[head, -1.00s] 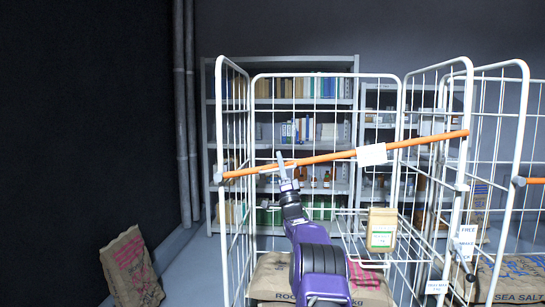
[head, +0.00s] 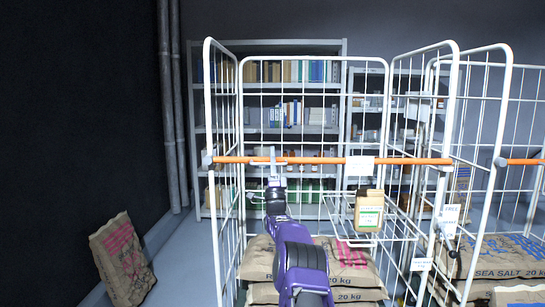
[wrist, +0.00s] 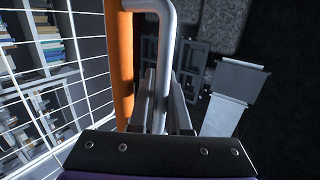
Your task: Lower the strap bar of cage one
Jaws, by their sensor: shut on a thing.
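The orange strap bar (head: 310,160) runs level across the front of the near white wire cage (head: 212,100), from its left post to its right post. A white tag (head: 359,166) hangs on the bar right of centre. A grey bent handle (wrist: 168,30) stands by the bar, which also shows along the left in the wrist view (wrist: 119,50). My gripper (wrist: 163,95) is shut on this handle, left of the bar's middle in the head view (head: 274,176). I cannot tell whether the bar's right end is seated in its catch.
Paper sacks (head: 345,262) lie in the cage's bottom. A brown carton with a green label (head: 368,210) sits on a wire shelf inside. A second cage (head: 505,110) adjoins at the right. A sack (head: 122,258) leans on the floor at left. Shelving (head: 335,60) stands behind.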

